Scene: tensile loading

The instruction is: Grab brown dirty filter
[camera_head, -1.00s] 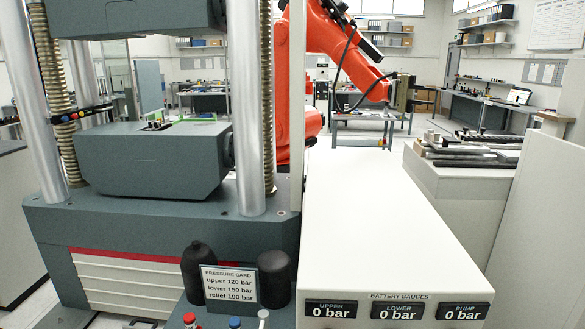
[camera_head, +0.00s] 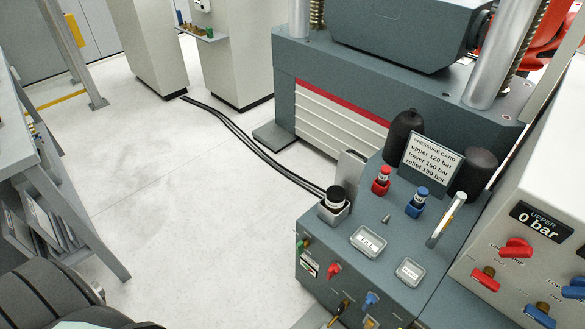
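I cannot make out a brown dirty filter in the head view. A black-capped cylinder (camera_head: 334,199) sits in a light square holder on the left corner of a dark grey hydraulic unit (camera_head: 340,262). Two clear labelled boxes lie on top of this unit, one in the middle (camera_head: 368,241) and one to its right (camera_head: 409,271). Their contents and labels are too small to tell. Neither of my grippers is in view.
Red (camera_head: 381,181) and blue (camera_head: 417,202) fittings, a lever (camera_head: 446,219) and a pressure card (camera_head: 432,164) between two black domes stand on the unit. Black hoses (camera_head: 240,135) run across the floor.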

